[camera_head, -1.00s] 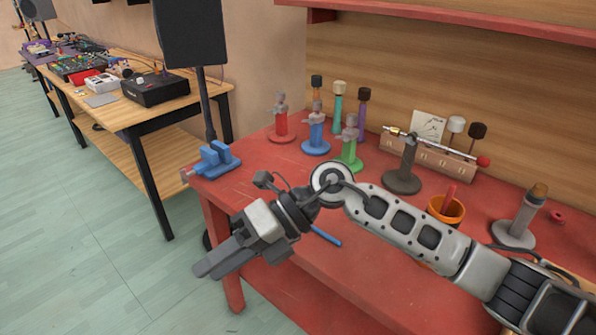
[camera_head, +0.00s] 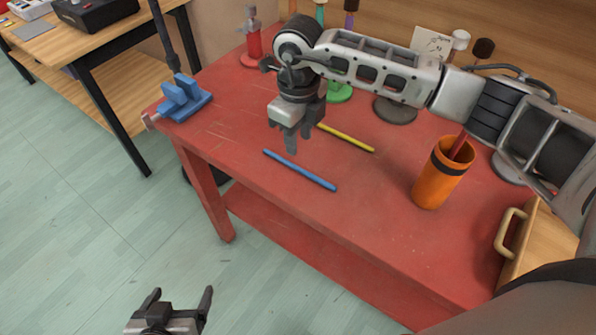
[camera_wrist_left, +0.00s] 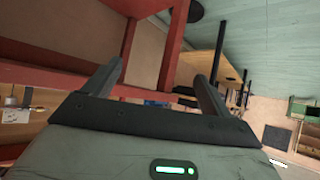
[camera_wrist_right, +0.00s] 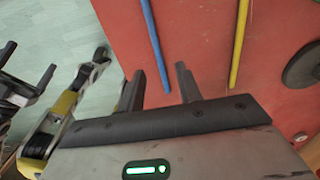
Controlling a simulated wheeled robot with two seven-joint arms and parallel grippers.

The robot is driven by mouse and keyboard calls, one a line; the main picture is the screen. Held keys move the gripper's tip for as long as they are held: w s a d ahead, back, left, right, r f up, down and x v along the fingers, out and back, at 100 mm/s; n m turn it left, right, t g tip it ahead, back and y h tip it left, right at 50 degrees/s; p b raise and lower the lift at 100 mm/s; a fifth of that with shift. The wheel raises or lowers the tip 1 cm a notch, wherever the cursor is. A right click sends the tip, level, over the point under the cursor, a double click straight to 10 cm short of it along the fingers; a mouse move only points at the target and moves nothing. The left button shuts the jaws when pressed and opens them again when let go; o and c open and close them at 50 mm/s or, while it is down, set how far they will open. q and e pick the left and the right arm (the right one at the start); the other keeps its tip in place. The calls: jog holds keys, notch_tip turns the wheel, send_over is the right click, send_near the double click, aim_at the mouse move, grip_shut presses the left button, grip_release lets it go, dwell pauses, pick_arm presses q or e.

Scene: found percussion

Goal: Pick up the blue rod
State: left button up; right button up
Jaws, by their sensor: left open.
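The blue rod (camera_head: 300,170) lies on the red table near its front edge. It also shows in the right wrist view (camera_wrist_right: 152,40), beyond the fingertips. My right gripper (camera_head: 293,142) points down above the table, just behind the blue rod in the head view and apart from it. Its fingers (camera_wrist_right: 157,80) stand apart with nothing between them. My left gripper (camera_head: 180,300) is open and empty, low in front of the table at the bottom of the head view. The left wrist view shows its spread fingers (camera_wrist_left: 158,72) but no rod.
A yellow rod (camera_head: 346,138) lies behind the blue one. An orange cup (camera_head: 442,175) holding a red stick stands to the right. A blue vise (camera_head: 183,98) sits at the table's left corner. The red table (camera_head: 370,230) is clear around the blue rod.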

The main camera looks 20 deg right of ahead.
aim_at(298, 168)
notch_tip(298, 168, down, 2)
jog(key=shift+f+b, duration=0.2)
jog(key=shift+b, duration=0.15)
jog(key=f+b, duration=0.1)
jog(key=f, duration=0.1)
jog(key=f+b, duration=0.1)
jog(key=f, duration=0.1)
jog(key=shift+s+a+f, duration=0.15)
jog(key=shift+s, duration=0.05)
jog(key=shift+f+b, duration=0.35)
pick_arm(q)
jog(key=shift+w+d+f, duration=0.1)
jog(key=shift+d+f, duration=0.2)
jog(key=shift+f, duration=0.55)
pick_arm(e)
jog(key=shift+c, duration=0.3)
grip_shut()
pick_arm(q)
jog(key=shift+f, duration=0.1)
